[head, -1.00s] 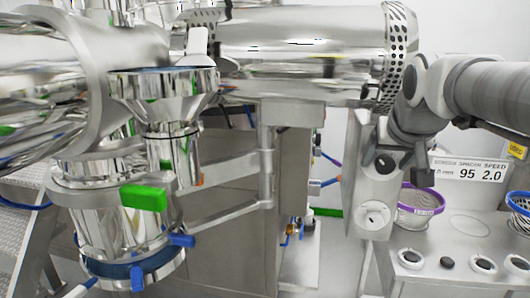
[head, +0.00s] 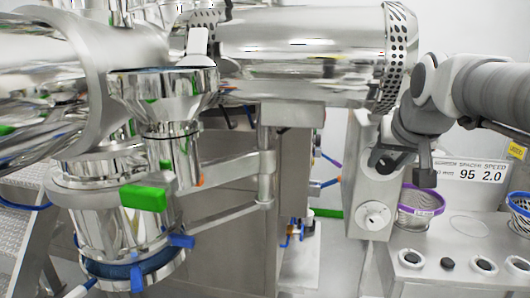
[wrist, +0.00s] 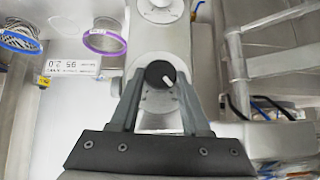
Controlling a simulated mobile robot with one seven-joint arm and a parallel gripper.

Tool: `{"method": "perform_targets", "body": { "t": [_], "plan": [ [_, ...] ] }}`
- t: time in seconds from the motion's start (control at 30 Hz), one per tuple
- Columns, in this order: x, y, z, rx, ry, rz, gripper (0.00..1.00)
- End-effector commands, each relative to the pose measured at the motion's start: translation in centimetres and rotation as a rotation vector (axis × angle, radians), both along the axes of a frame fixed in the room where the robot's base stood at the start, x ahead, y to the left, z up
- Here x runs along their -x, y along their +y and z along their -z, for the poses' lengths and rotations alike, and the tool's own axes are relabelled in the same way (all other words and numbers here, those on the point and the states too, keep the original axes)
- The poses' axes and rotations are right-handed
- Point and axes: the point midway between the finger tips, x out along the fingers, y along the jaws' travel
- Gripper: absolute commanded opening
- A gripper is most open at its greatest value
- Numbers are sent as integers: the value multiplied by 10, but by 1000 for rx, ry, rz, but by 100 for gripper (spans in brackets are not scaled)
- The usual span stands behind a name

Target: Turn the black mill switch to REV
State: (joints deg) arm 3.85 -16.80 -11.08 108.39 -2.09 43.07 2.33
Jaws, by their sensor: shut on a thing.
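The black mill switch (wrist: 160,74) is a round knob with a white pointer line. In the wrist view the line points toward the lower right. It sits on the grey face of a column-like housing (head: 372,190). My gripper (wrist: 160,82) is shut on the knob, one finger on each side of it. In the head view my gripper (head: 388,160) is at the upper part of the housing and largely hides the switch. I cannot read any REV marking around the knob.
A round white dial (head: 374,215) is lower on the same housing. A purple-rimmed sieve (head: 420,200) and a blue-rimmed sieve (head: 519,203) stand to the right. A display card (head: 470,171) stands behind them. The steel mill body (head: 300,55) fills the left and centre.

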Motion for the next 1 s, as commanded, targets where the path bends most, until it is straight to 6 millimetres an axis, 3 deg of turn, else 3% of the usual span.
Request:
{"method": "perform_targets", "body": {
  "t": [1.0],
  "plan": [
    [3, -10, 12, -845, -245, 0, 0]
  ]
}}
